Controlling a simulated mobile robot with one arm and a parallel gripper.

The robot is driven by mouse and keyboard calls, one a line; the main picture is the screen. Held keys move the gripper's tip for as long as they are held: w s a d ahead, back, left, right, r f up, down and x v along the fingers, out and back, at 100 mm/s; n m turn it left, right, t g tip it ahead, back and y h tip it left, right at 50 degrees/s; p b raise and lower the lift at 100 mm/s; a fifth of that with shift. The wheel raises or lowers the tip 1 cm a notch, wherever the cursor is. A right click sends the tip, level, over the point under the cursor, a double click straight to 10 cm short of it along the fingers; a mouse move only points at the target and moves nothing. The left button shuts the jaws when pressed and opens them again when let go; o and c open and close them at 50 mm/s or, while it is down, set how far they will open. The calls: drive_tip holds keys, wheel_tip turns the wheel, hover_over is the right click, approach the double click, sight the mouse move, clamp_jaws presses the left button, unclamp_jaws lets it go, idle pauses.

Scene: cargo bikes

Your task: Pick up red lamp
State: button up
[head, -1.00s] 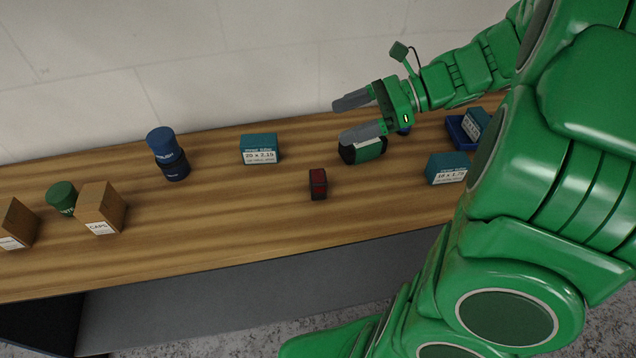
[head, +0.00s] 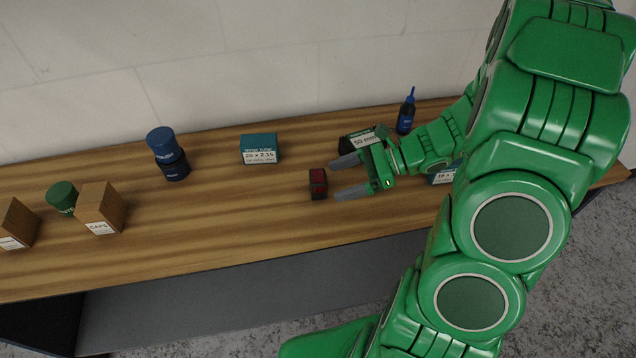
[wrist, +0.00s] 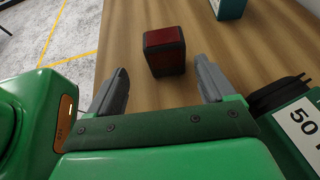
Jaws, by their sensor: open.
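The red lamp (head: 318,184) is a small dark block with a red face, standing on the wooden workbench (head: 240,215) near its middle. It also shows in the wrist view (wrist: 164,51), ahead of the fingers and roughly centred between them. My gripper (head: 341,179) is open and empty, low over the bench just to the right of the lamp. In the wrist view the two grey fingers of my gripper (wrist: 160,84) point toward the lamp, one on each side.
A dark box with a white label (head: 360,142) is close beside my gripper; its label also shows in the wrist view (wrist: 304,131). A teal box (head: 259,148) stands behind the lamp. A dark bottle (head: 406,112) stands at back right.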

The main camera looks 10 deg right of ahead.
sight(317, 182)
drive_tip(key=shift+x, duration=1.25)
drive_tip(key=shift+w+a+f, duration=0.1)
drive_tip(key=shift+w+a, duration=0.1)
drive_tip(key=shift+a, duration=0.4)
drive_tip(key=shift+w+a+f, duration=0.1)
drive_tip(key=shift+w+a, duration=0.1)
drive_tip(key=shift+a, duration=0.45)
drive_tip(key=shift+w+a+f, duration=0.1)
drive_tip(key=shift+w+a, duration=0.1)
drive_tip(key=shift+a, duration=0.4)
drive_tip(key=shift+x, duration=0.8)
drive_tip(key=c, duration=1.1)
